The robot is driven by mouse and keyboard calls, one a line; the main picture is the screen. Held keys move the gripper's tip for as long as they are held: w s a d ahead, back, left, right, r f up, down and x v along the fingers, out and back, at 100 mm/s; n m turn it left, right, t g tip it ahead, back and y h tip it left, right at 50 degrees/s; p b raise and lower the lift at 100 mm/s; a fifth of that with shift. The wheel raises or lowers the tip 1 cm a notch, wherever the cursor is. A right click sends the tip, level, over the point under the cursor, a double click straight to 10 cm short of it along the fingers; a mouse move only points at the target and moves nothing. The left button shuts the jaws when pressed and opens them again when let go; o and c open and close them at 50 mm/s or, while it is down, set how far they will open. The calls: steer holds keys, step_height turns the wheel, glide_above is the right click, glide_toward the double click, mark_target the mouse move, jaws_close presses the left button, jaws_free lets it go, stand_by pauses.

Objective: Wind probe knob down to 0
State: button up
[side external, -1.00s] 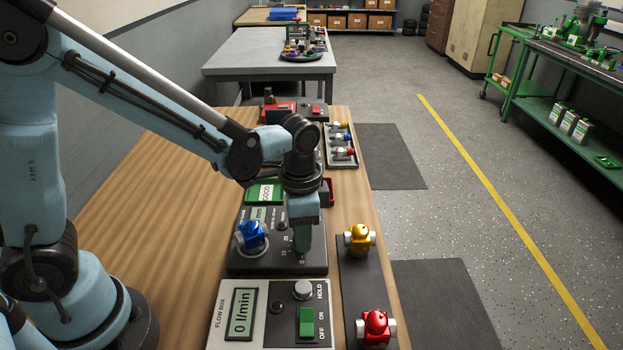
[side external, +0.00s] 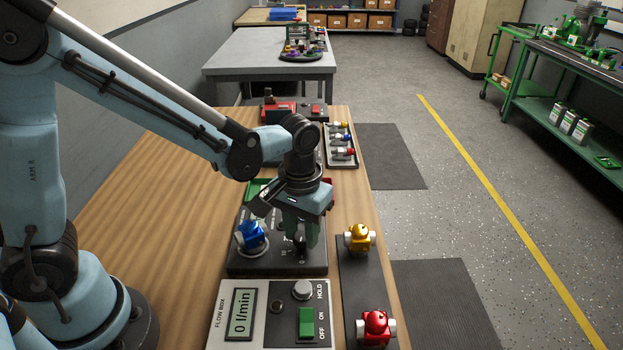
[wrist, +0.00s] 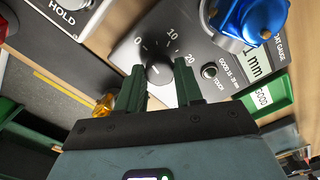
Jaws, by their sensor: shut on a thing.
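The probe knob (wrist: 159,72) is a dark round knob on the grey gauge box (wrist: 125,52), with a scale marked 0, 10 and 20 around it. My gripper (wrist: 160,74) has one green finger on each side of the knob and is shut on it. The knob's exact pointer reading is hard to tell. The gauge display (wrist: 258,60) shows "1 mm", partly beside a blue fitting (wrist: 250,18). In the side view my gripper (side external: 300,242) points down at the box (side external: 262,266) and hides the knob.
The flow box (side external: 282,293) reads 0 l/min and stands in front. A yellow fitting (side external: 359,239) and a red fitting (side external: 376,327) stand on a dark strip at the right. Wooden bench at left is clear.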

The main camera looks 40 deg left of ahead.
mark_target(301, 236)
steer(key=shift+n, duration=0.9)
steer(key=o, duration=1)
steer(key=shift+o, duration=0.2)
steer(key=shift+r, duration=0.1)
step_height(301, 236, up, 12)
